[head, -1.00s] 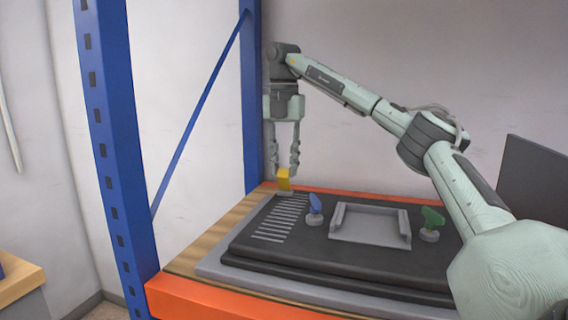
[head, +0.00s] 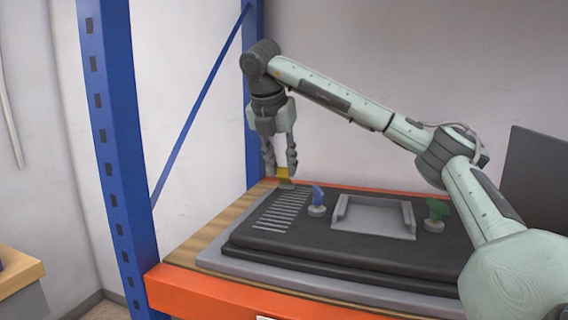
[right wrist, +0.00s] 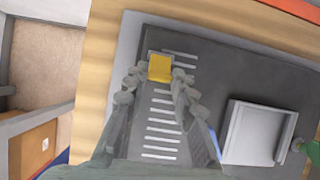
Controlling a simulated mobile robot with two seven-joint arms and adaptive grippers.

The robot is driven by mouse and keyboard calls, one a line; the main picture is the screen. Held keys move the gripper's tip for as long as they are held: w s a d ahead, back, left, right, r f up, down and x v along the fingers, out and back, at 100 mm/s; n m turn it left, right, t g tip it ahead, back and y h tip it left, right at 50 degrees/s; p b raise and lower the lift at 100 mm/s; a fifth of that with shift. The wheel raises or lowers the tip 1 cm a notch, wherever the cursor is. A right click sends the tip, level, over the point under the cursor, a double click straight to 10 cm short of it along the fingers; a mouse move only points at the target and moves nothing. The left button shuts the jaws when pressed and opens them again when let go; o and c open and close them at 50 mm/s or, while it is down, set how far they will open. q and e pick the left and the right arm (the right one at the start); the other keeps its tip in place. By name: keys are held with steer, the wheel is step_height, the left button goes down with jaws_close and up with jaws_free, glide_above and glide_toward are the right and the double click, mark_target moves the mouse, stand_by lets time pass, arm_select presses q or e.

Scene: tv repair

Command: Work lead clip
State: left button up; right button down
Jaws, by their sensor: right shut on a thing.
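My right gripper (head: 281,170) is shut on a yellow clip (head: 284,174) at the back left corner of a black TV back panel (head: 330,249). The yellow clip (right wrist: 160,68) also shows between the fingertips of the right gripper (right wrist: 157,80) in the right wrist view. A small grey piece sits just below the clip, by the far end of the vent slots. A blue clip (head: 318,195) and a green clip (head: 437,209) each stand on a grey round base on the panel. My left gripper is not in view.
A grey open-sided tray (head: 374,219) is fixed on the panel between the blue and green clips. The panel lies on a wooden shelf with an orange beam (head: 250,300). A blue rack post (head: 112,160) stands at the left, and a dark screen (head: 538,175) at the right.

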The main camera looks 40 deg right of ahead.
mark_target(277, 198)
steer(key=shift+s+a+f+t+h, duration=0.25)
steer(key=shift+a+f+t+h, duration=0.2)
steer(key=shift+h, duration=0.45)
steer(key=shift+s+a+f+t+h, duration=0.1)
steer(key=shift+a+f+t+h, duration=0.05)
steer(key=shift+t+h, duration=0.25)
steer(key=shift+s+a+f+t+h+p, duration=0.1)
steer(key=shift+a+f+t+h+p, duration=0.2)
steer(key=shift+h+p, duration=0.3)
steer(key=shift+s+a+f+t+h+p, duration=0.1)
steer(key=shift+f+t+h+p, duration=0.2)
steer(key=shift+h, duration=0.25)
steer(key=shift+s+a+f+t+h+p, duration=0.1)
steer(key=shift+f+t+h+p, duration=0.2)
steer(key=shift+h, duration=0.25)
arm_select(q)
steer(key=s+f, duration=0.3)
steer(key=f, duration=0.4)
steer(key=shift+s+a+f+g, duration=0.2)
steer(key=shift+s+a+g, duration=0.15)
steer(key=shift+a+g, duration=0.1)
arm_select(e)
steer(key=shift+f+h, duration=0.3)
steer(key=shift+h, duration=0.1)
steer(key=c, duration=1.2)
jaws_free()
steer(key=shift+a, duration=0.1)
